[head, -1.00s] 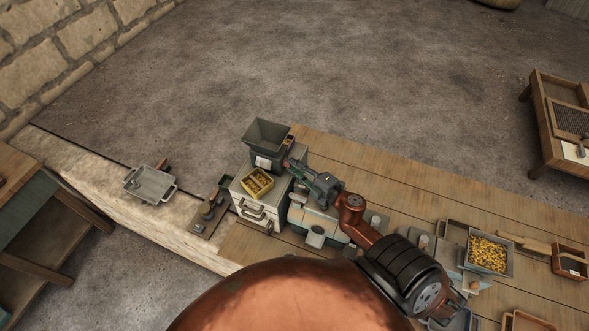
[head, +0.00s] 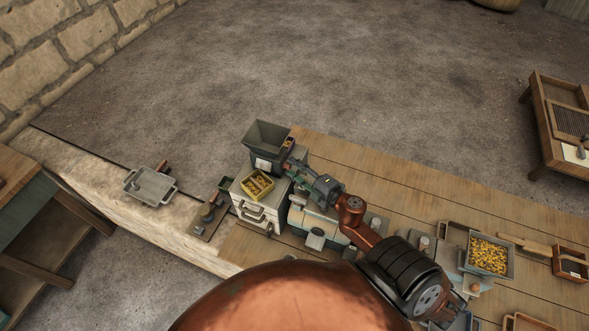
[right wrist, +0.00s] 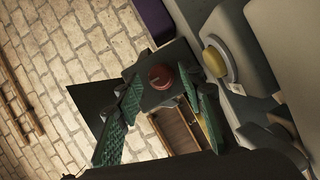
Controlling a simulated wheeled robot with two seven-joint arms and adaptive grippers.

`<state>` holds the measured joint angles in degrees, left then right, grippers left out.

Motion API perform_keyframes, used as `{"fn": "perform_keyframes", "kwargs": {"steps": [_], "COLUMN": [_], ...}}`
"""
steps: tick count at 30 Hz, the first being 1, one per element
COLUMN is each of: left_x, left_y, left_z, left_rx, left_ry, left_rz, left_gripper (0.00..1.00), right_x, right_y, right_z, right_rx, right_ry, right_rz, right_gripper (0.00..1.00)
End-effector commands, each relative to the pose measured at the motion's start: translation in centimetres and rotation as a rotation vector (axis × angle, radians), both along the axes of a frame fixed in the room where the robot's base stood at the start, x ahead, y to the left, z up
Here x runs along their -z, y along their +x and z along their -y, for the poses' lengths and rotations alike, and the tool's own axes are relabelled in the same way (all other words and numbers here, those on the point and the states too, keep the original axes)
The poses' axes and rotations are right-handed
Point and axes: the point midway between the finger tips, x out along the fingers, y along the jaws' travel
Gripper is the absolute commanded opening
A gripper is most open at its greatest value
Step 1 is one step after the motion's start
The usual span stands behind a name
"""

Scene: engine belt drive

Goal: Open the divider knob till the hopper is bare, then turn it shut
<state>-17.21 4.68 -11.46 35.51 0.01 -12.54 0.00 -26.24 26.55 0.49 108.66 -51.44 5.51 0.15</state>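The grey hopper (head: 266,136) stands on its dark housing at the back left of the bench. I see grey inner walls and no grains in it, though its bottom is too small to judge. A round red knob (right wrist: 161,77), apparently the divider knob, is on a dark plate in the right wrist view. My right gripper (head: 292,167) reaches the housing's right side. In the right wrist view its green fingers (right wrist: 163,88) are spread either side of the knob, with gaps visible. The knob is hidden in the head view. My left gripper is not in view.
A yellow divided box (head: 257,186) sits on a pale drawer cabinet (head: 246,207) below the hopper. A yellow button (right wrist: 215,61) is right of the knob. A tray of yellow grains (head: 488,276) stands at right. An empty grey tray (head: 150,187) is at left.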

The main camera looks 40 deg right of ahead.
Motion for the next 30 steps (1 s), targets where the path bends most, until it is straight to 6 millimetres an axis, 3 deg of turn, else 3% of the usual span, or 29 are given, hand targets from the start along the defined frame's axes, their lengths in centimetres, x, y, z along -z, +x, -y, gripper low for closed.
{"fn": "perform_keyframes", "kwargs": {"steps": [5,18,24,30], "left_x": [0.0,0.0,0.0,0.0], "left_y": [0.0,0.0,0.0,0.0], "left_z": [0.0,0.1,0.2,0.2], "left_rx": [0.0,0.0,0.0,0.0], "left_ry": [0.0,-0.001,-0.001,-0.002], "left_rz": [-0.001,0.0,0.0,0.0], "left_gripper": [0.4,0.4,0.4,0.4], "right_x": [-0.1,-1.2,-1.5,-1.5], "right_y": [-1.7,-10.1,-11.6,-11.8], "right_z": [0.2,1.0,1.1,1.2], "right_rx": [0.003,0.003,0.0,-0.001], "right_ry": [0.001,0.001,0.001,0.0], "right_rz": [-0.003,-0.003,0.0,0.0], "right_gripper": [0.36,0.36,0.36,0.36]}}
